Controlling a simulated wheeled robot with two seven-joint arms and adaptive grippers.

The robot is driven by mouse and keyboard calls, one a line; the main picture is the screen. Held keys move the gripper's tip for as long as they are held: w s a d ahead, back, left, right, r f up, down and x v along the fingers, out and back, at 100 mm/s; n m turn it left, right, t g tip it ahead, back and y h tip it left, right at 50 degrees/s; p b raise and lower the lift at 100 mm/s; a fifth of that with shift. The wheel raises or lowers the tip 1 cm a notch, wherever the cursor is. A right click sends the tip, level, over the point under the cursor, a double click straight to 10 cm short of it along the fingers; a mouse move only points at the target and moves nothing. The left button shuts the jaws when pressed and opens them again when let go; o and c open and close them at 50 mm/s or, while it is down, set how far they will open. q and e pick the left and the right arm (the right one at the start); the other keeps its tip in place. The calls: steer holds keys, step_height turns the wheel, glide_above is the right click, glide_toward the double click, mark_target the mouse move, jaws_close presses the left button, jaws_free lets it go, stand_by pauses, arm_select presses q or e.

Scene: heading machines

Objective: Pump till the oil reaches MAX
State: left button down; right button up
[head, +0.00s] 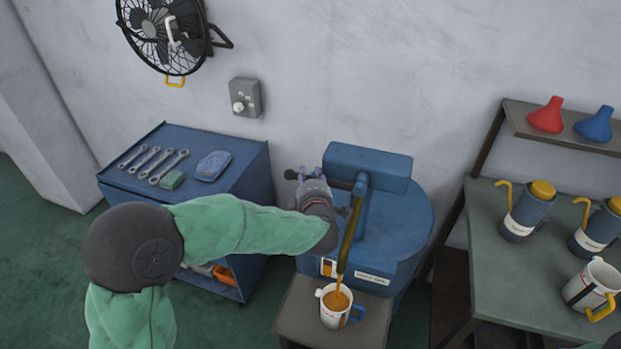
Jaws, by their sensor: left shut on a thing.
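A blue oil drum (405,225) stands against the wall with a blue pump block on top. A dark olive spout (349,236) slants down from the pump. Amber oil runs from its lower end into a white mug (331,319) with a blue handle, on a small grey stand (372,322). Amber oil shows inside the mug; I cannot read a MAX mark. My left gripper (318,190) is shut at the pump, left of the spout, on what looks like the pump handle, mostly hidden by the gripper. My right gripper is not in view.
A blue tool cart (225,146) with several wrenches stands at left. A green table (510,285) at right holds two oil cans (527,212) (598,228) and a white mug (590,284) with a yellow handle. Red and blue funnels (546,116) (595,125) sit on a shelf.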

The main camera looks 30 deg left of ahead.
arm_select(q)
steer(key=r, duration=0.1)
steer(key=r+m, duration=0.1)
steer(key=r+m+y, duration=0.1)
steer(key=shift+d+r+t+p, duration=0.3)
steer(key=shift+t, duration=0.1)
steer(key=c, duration=0.9)
jaws_free()
steer(key=f+v, duration=0.1)
steer(key=v, duration=1.1)
steer(key=shift+r, duration=0.4)
steer(key=shift+w, duration=0.1)
